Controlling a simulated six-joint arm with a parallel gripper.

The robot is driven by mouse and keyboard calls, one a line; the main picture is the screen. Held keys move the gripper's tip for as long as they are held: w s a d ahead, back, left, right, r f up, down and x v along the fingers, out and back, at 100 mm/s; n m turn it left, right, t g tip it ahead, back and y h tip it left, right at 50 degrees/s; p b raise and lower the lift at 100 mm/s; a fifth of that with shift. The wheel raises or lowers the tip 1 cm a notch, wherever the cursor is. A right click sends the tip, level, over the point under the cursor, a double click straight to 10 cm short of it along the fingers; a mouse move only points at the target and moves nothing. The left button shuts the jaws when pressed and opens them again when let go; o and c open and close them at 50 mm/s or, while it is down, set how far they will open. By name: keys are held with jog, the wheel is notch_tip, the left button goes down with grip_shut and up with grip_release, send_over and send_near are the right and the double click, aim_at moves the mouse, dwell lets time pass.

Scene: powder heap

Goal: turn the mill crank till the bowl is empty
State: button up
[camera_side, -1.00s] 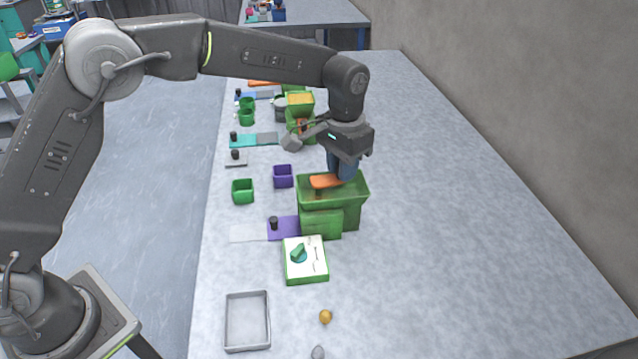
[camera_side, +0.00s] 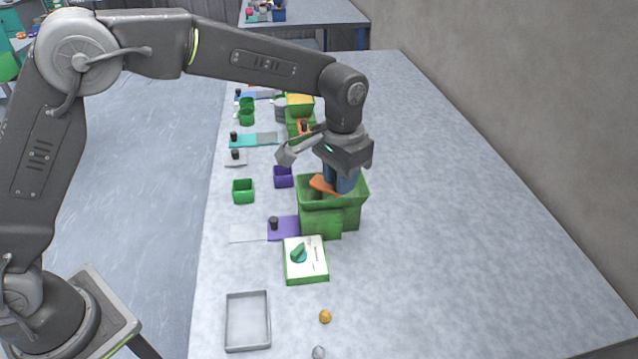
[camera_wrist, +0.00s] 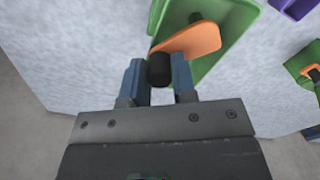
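The near green mill (camera_side: 350,214) stands on the table with an open bowl on top. Its orange crank (camera_side: 322,184) lies across the bowl and also shows in the wrist view (camera_wrist: 190,40). A black crank knob (camera_wrist: 159,70) sits at the crank's end. My gripper (camera_wrist: 158,80) has one blue finger on each side of the knob and looks shut on it. In the side view my gripper (camera_side: 342,180) hides the knob and part of the bowl. The visible inside of the bowl is green; I see no powder there, but part is hidden.
A second green mill with yellow stuff on top (camera_side: 300,101) stands behind. A white-topped box with a green pointer (camera_side: 306,260) is in front, near a grey tray (camera_side: 248,321). Purple (camera_side: 283,177) and green (camera_side: 243,190) cups stand left. The table's right side is clear.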

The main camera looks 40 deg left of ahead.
jog(key=o, duration=0.3)
jog(key=shift+r, duration=3.75)
